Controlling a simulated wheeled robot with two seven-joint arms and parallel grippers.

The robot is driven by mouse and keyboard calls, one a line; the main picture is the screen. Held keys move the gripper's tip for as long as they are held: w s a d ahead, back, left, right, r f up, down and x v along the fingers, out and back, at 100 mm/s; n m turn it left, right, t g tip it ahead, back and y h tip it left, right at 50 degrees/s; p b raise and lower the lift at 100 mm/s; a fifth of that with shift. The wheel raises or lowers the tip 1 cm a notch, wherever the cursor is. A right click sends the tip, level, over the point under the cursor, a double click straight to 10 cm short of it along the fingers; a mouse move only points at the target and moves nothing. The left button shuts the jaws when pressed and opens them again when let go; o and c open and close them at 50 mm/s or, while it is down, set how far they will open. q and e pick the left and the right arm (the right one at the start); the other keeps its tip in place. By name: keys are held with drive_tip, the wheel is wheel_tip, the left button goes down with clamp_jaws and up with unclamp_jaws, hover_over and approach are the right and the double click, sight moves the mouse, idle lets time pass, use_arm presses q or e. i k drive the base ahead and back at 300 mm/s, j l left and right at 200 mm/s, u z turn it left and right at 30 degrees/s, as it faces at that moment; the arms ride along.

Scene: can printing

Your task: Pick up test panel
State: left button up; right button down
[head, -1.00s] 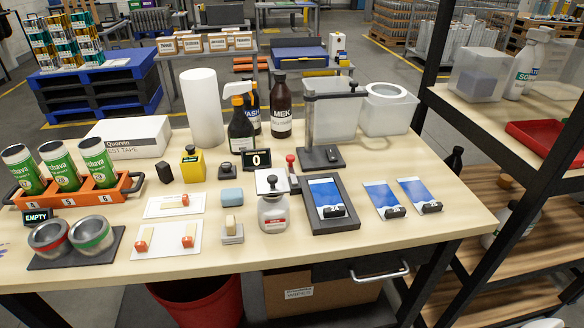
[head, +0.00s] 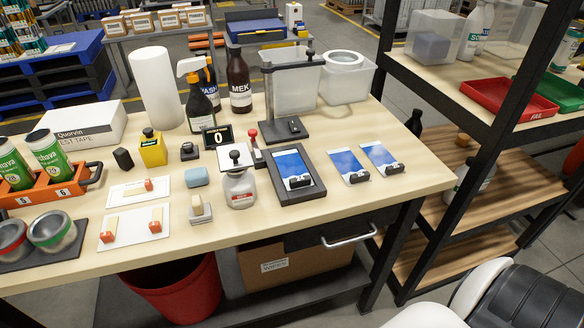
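Several blue-and-white test panels with black clips lie on the right half of the table. One panel (head: 291,166) lies in a dark grey tray (head: 313,188). Two more lie on the bare wood to its right, a middle panel (head: 346,162) and a rightmost panel (head: 378,154), each with a black clip at its lower end. Neither of my grippers shows in the head view. A white and black part of my own arm shows at the bottom right corner.
The white-topped bottle (head: 240,189) stands left of the tray, and a grey stand (head: 292,128) stands behind it. A black-framed shelf holds a red FAIL tray (head: 512,97) and a green tray (head: 551,92). The wood right of the panels (head: 418,165) is clear.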

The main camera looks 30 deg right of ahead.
sight(294, 175)
drive_tip(key=z, duration=1.5)
drive_tip(key=k+j+z, duration=0.15)
drive_tip(key=j+z, duration=0.3)
drive_tip(key=k+j+z, duration=0.15)
drive_tip(key=z, duration=0.3)
drive_tip(key=k+j+z, duration=0.25)
drive_tip(key=z, duration=0.15)
